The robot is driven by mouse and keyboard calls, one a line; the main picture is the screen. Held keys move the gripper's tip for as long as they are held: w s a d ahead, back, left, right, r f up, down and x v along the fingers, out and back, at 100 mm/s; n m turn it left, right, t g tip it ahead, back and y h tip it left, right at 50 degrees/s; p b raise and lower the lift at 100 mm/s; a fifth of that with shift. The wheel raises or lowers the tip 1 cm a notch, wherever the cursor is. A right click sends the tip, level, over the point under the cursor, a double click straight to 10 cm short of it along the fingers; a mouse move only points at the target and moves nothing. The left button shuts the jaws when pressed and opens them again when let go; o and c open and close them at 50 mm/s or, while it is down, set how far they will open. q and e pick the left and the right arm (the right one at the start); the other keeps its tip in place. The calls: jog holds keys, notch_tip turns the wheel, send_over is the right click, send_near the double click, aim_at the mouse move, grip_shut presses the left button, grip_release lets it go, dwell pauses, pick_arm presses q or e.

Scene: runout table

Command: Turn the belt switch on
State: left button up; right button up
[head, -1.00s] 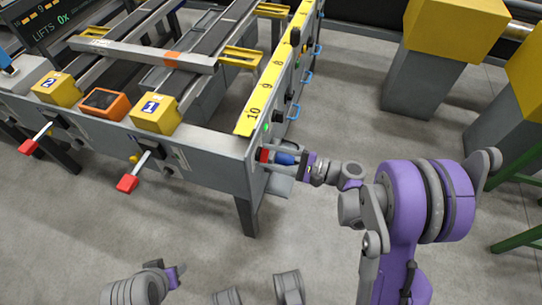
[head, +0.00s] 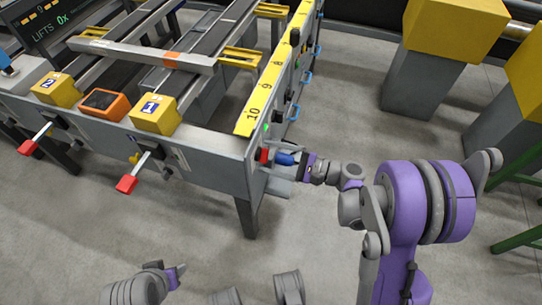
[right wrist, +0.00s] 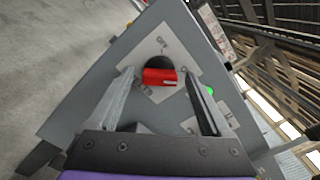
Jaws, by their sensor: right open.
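The belt switch is a red knob (right wrist: 160,77) on a dark round base with a pale label plate, on a grey panel. It also shows as a small red spot (head: 264,155) at the table's near right corner in the head view. In the right wrist view the knob's bar lies across the picture, with a pale mark toward its right end. My right gripper (right wrist: 160,92) is open, one grey finger on each side of the knob; I cannot tell whether they touch it. My left gripper (head: 178,272) is low in the head view, away from the table; its fingers are unclear.
A small green light (right wrist: 211,91) glows on the panel right of the knob. The runout table (head: 205,150) carries two red-tipped levers (head: 127,184) (head: 27,147) on its front. Yellow-topped grey blocks (head: 425,85) stand at the right. The floor in front is clear.

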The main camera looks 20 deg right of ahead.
jog(key=p+v, duration=0.1)
jog(key=v, duration=1)
jog(key=shift+a, duration=0.15)
